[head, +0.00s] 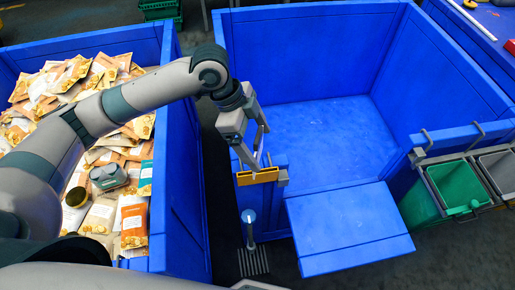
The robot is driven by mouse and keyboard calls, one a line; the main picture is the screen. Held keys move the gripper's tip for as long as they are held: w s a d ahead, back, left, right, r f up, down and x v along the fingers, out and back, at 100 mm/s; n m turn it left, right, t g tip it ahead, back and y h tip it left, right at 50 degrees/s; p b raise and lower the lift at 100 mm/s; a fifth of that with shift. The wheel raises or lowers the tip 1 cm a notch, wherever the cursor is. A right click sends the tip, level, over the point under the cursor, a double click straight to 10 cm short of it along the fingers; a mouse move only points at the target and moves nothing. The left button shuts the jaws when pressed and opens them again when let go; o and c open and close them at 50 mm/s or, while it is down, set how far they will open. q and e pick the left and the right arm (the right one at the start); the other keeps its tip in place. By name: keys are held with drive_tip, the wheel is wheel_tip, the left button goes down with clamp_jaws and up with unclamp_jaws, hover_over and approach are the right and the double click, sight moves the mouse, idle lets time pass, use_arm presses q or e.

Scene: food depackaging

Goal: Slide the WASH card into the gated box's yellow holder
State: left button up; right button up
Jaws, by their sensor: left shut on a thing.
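The gated box (310,30) is the large blue, empty box in the middle, with its front gate (348,228) folded down. The yellow holder (257,177) is a narrow strip at the box's front left post, left of the gate. My left gripper (250,157) is just above the holder, pointing down, shut on the WASH card (259,138). Only a thin edge of the card shows between the fingers, and its lettering cannot be read. I cannot tell whether the card touches the holder. My right gripper is not in view.
A blue box (180,190) full of food packets stands on the left, with a grey device (109,176) on the packets. A green bin (455,186) and a grey bin (497,170) hang at the right. A post with a round blue top (248,216) stands below the holder.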

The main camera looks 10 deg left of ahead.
sight(257, 153)
use_arm(q)
wheel_tip(257, 153, down, 3)
drive_tip(key=shift+r+p, duration=0.1)
drive_tip(key=shift+p, duration=0.65)
drive_tip(key=shift+f, duration=0.4)
drive_tip(key=shift+f, duration=0.6)
drive_tip(key=o, duration=0.9)
drive_tip(key=shift+o, duration=0.2)
drive_tip(key=shift+r, duration=0.15)
